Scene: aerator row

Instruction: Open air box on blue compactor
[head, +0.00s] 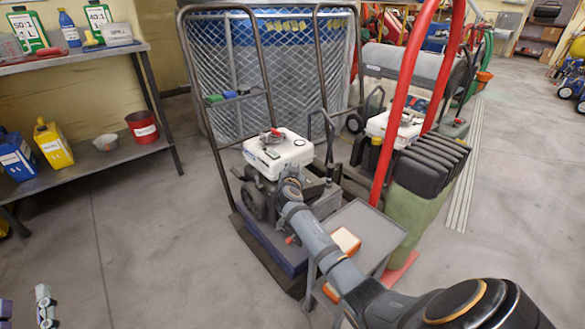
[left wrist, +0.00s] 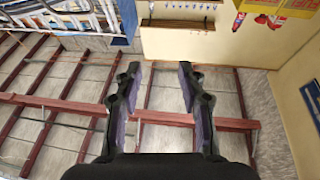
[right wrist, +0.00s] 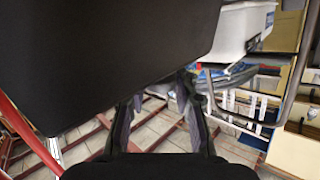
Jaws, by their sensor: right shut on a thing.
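The blue compactor (head: 268,242) stands in the middle of the head view, with a white-topped engine (head: 278,152) on it. A black box, seemingly its air box (head: 313,190), sits at the engine's right side, partly hidden by my right arm. My right gripper (head: 291,182) is at this box. In the right wrist view the large black box (right wrist: 110,55) fills the upper left, close over the fingers (right wrist: 158,105). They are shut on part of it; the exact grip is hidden.
A grey side tray (head: 372,222) with an orange-and-white box (head: 345,240) stands right of the compactor. Tall handle bars rise around the engine. A machine with red handles (head: 405,95) stands close on the right.

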